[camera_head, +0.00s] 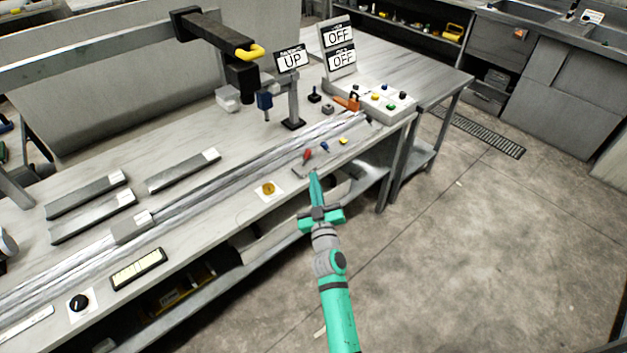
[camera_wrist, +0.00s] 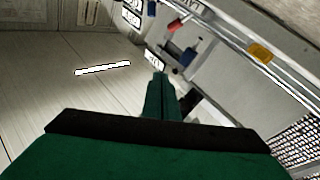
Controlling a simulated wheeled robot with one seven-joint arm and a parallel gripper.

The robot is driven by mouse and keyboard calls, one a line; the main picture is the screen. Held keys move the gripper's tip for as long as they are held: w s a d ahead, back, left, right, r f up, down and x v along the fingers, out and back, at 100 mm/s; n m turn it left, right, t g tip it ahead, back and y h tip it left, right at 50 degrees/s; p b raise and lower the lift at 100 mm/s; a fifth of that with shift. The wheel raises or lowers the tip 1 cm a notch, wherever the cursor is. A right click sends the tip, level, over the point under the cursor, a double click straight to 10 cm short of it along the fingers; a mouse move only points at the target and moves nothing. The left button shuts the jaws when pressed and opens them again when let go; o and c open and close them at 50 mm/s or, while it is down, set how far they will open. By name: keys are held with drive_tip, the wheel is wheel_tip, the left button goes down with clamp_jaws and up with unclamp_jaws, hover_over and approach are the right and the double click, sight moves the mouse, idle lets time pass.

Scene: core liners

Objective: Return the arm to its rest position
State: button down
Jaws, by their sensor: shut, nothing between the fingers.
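My arm is green and grey and reaches up from the bottom of the head view. My gripper (camera_head: 314,174) is at its end, in front of the bench's front edge. Its fingers are together and nothing shows between them. In the wrist view the closed green fingers (camera_wrist: 160,80) point forward past a dark band. In the head view the fingertips appear just below a small red-handled switch (camera_head: 307,155) on the bench edge; I cannot tell the exact gap.
The long workbench (camera_head: 220,205) carries rails, grey bars and a yellow-handled press arm (camera_head: 250,52). A sign reads UP (camera_head: 292,60); two read OFF (camera_head: 341,38). A control box (camera_head: 380,100) has coloured buttons. Open floor (camera_head: 480,230) lies to the right.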

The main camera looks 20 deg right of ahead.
drive_tip(key=s+a+m, duration=0.2)
drive_tip(key=s+a, duration=0.1)
drive_tip(key=a, duration=0.5)
drive_tip(key=s+a+m, duration=0.2)
drive_tip(key=a, duration=0.7)
drive_tip(key=s+a+f+m, duration=0.35)
drive_tip(key=s+a, duration=0.55)
drive_tip(key=s, duration=0.4)
drive_tip(key=s+a+f+n+g+y, duration=0.1)
drive_tip(key=s+f, duration=0.1)
drive_tip(key=s, duration=0.6)
drive_tip(key=s+a+f+n+g, duration=0.1)
drive_tip(key=s+f+g, duration=0.1)
drive_tip(key=s, duration=0.7)
drive_tip(key=s+d+r+n+y, duration=0.1)
drive_tip(key=s+d+n, duration=0.1)
drive_tip(key=s, duration=0.5)
drive_tip(key=s+d+r+n+g+y, duration=0.1)
drive_tip(key=s+d+n, duration=0.1)
drive_tip(key=s, duration=0.6)
drive_tip(key=shift+s+d+r+g+y, duration=0.2)
drive_tip(key=shift+d+r+g+y, duration=0.1)
drive_tip(key=shift+d+r+y, duration=0.1)
